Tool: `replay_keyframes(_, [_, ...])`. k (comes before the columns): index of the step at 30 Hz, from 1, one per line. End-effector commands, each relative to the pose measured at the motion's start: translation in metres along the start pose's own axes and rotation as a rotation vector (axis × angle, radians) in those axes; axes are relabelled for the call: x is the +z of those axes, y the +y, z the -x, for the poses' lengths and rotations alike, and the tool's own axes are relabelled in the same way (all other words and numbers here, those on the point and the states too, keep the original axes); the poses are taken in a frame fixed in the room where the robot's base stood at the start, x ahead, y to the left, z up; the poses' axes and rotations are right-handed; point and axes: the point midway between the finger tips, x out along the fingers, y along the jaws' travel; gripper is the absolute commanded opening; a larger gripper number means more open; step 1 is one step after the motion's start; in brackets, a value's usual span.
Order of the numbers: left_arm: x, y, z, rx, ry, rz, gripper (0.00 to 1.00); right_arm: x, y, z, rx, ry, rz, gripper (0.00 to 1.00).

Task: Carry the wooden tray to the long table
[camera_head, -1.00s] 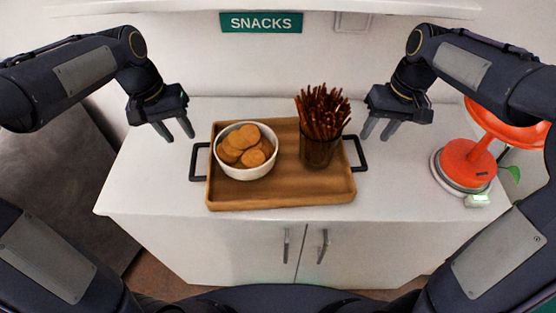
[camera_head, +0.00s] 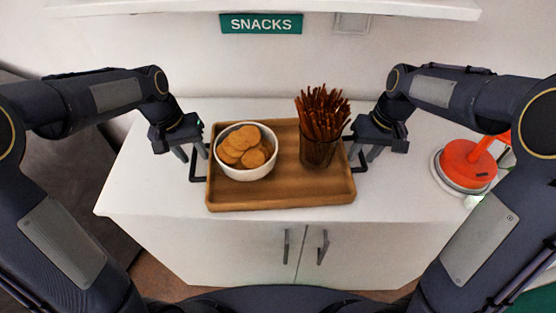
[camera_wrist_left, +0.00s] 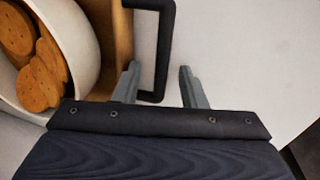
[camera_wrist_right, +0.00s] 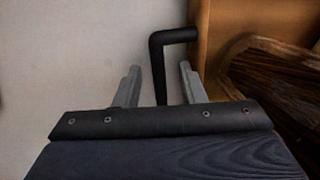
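The wooden tray (camera_head: 285,190) rests on the white cabinet top. It carries a white bowl (camera_head: 246,175) of round biscuits on its left and a dark glass (camera_head: 319,152) of pretzel sticks on its right. My left gripper (camera_head: 194,157) is at the tray's left black handle. In the left wrist view its fingers (camera_wrist_left: 160,85) are open, with the handle (camera_wrist_left: 167,45) between them. My right gripper (camera_head: 364,157) is at the right handle. In the right wrist view its fingers (camera_wrist_right: 158,75) are open on either side of that handle (camera_wrist_right: 158,62). The long table is not recognisable in view.
An orange kitchen scale or lamp-like item (camera_head: 466,163) stands on the cabinet top at the right, close to my right arm. A SNACKS sign (camera_head: 261,23) hangs on the wall behind, under a white shelf (camera_head: 270,8). Cabinet doors with metal handles (camera_head: 322,247) are in front.

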Motion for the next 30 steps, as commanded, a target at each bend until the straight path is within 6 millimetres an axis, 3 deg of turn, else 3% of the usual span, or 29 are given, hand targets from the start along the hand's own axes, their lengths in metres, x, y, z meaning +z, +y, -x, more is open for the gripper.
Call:
replay_keyframes(8, [0.0000, 0.0000, -0.0010, 0.000, 0.000, 0.000, 0.38, 0.0000, 0.0001, -0.0010, 0.000, 0.000, 0.000, 0.37])
replay_keyframes(17, [0.0000, 0.0001, -0.0009, 0.000, 0.000, -0.001, 0.00, -0.0001, 0.0000, -0.0007, 0.000, 0.000, 0.000, 0.00])
replay_keyframes(30, [-0.0006, 0.0006, 0.0012, 0.001, 0.003, -0.001, 0.00, -0.0007, -0.0005, 0.0013, -0.001, 0.003, 0.000, 0.00])
